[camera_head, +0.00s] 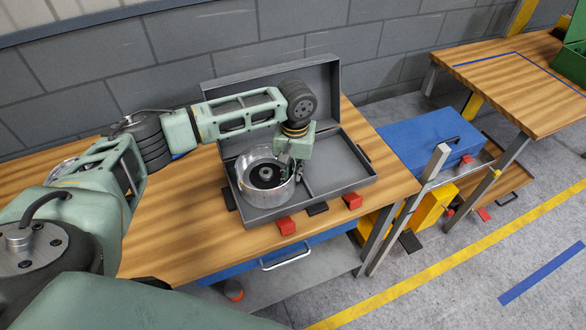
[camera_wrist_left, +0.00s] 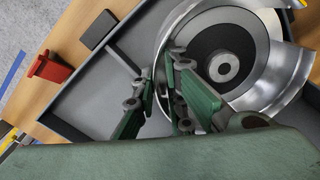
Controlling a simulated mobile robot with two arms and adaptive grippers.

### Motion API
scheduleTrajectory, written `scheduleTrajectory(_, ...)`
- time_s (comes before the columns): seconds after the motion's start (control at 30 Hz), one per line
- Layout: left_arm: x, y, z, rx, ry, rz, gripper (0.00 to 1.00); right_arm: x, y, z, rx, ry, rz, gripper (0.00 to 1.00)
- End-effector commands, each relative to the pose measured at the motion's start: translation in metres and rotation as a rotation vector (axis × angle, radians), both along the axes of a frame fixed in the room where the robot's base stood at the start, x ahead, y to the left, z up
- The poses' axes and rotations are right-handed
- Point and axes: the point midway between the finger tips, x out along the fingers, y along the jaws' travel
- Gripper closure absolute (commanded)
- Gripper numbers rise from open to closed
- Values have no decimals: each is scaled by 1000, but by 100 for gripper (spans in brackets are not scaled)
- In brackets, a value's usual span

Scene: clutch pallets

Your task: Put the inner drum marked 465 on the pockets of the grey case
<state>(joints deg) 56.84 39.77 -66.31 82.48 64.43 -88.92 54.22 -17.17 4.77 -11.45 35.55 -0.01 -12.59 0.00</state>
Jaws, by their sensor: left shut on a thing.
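The open grey case (camera_head: 338,165) lies on the wooden table with its lid raised against the wall side. A silver metal drum with a dark disc and a grey hub inside (camera_head: 253,187) is at the case's left pocket; no number on it can be read. My left gripper (camera_head: 285,172) is shut on the drum's right wall. In the left wrist view its green fingers (camera_wrist_left: 172,92) pinch the near wall of the drum (camera_wrist_left: 265,95), above the case floor (camera_wrist_left: 133,40). Whether the drum rests on the floor cannot be told. My right gripper is not in view.
The case's right pocket looks empty. Another shiny metal part (camera_head: 60,172) is partly hidden behind my left arm. A blue case (camera_head: 425,140) lies to the right, and a second table (camera_head: 510,85) stands beyond.

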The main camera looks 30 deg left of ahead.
Motion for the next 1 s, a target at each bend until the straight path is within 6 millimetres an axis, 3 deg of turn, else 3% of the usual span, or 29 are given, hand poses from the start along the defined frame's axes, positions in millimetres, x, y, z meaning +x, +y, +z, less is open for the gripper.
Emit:
scheduleTrajectory(0.03,2,0,3,0,-6,1,100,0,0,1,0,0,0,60)
scheduleTrajectory(0.07,0,0,-1,0,1,0,88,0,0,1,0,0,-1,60)
scheduleTrajectory(0.27,0,0,-1,0,0,0,71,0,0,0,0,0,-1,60)
scheduleTrajectory(0.67,1,0,4,-1,-1,0,70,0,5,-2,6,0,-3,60)
scheduleTrajectory(0.77,2,-1,17,-1,-4,0,70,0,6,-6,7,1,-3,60)
scheduleTrajectory(1.0,2,-2,68,-1,-6,-1,70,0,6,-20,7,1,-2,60)
